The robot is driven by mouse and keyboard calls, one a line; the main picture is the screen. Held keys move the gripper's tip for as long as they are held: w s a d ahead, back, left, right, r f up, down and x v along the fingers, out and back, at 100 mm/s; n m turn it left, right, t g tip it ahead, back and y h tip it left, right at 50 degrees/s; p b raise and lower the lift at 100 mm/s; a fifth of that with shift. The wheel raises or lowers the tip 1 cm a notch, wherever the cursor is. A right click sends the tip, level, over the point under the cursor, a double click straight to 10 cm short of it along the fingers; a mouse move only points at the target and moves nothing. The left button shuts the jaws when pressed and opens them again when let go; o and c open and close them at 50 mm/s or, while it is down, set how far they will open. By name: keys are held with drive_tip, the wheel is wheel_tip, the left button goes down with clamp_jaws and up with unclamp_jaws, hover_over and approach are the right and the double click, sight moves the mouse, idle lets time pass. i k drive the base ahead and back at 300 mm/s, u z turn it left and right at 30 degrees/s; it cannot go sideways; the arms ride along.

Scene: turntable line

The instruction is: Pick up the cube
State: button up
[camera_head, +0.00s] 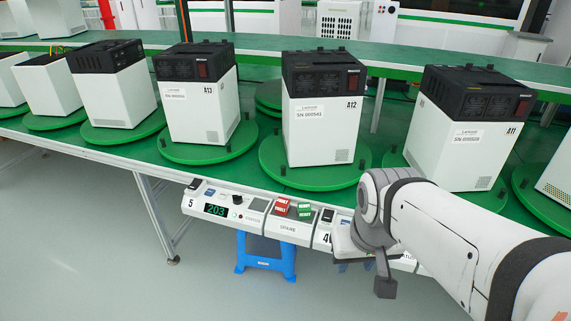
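A small red cube (281,207) with white lettering sits on the control panel along the front edge of the line. A small green cube (305,210) with white lettering sits just to its right on the same panel. My gripper (384,284) is at the end of my white and grey arm, lower right of both cubes and apart from them. One dark block-shaped part hangs down over the floor; the rest is hidden or hard to make out. I cannot tell whether it is open, and I see nothing held in it.
The control panel (257,226) carries a green "203" display (216,210) and switches. Behind it, white cabinets with black tops (320,110) stand on round green turntables (312,176). A blue stool (266,258) stands below the panel. The floor at the left front is clear.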

sight(283, 205)
drive_tip(key=i, duration=1)
drive_tip(key=z, duration=0.05)
